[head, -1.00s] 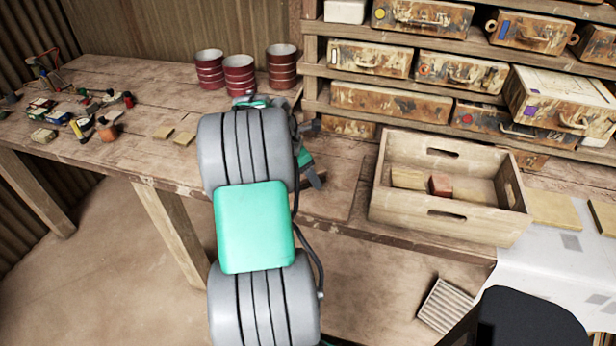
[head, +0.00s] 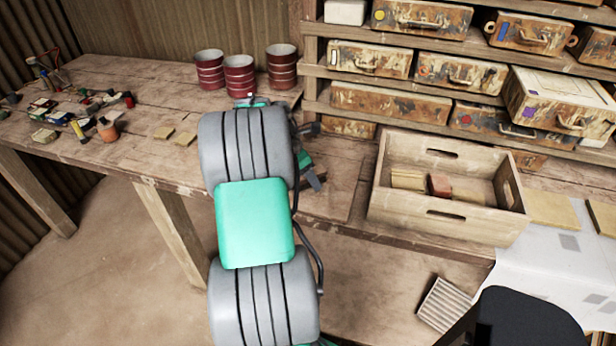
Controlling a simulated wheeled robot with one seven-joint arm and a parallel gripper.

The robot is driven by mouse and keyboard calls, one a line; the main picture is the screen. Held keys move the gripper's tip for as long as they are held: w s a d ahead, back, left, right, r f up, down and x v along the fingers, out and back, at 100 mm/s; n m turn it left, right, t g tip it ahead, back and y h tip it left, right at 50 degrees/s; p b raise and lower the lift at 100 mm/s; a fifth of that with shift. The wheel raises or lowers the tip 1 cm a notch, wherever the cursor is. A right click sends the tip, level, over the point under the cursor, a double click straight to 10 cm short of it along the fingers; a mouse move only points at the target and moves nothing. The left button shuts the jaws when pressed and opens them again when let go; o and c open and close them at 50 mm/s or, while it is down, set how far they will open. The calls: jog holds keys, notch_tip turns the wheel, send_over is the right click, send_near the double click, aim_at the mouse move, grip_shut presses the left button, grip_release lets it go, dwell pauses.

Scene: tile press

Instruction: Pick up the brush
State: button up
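I cannot make out a brush for sure; it may be hidden behind my arm or be among the small items on the left of the bench. My gripper (head: 312,176) shows only in part, as dark and teal pieces just right of my arm, over the wooden bench (head: 340,160). The arm hides most of it, so its opening and anything between its fingers cannot be seen. A small brown patch lies by its visible tip, too small to tell what it is.
A wooden crate (head: 447,229) with tiles and a reddish block stands right of my gripper. Three dark red cups (head: 239,76) stand at the back. Small bottles and tools (head: 85,115) clutter the left. Two tiles (head: 174,136) lie left of my arm. Cases (head: 390,102) fill the shelves.

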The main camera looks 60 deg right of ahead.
jog(key=c, duration=1.3)
grip_shut()
jog(key=shift+b, duration=0.4)
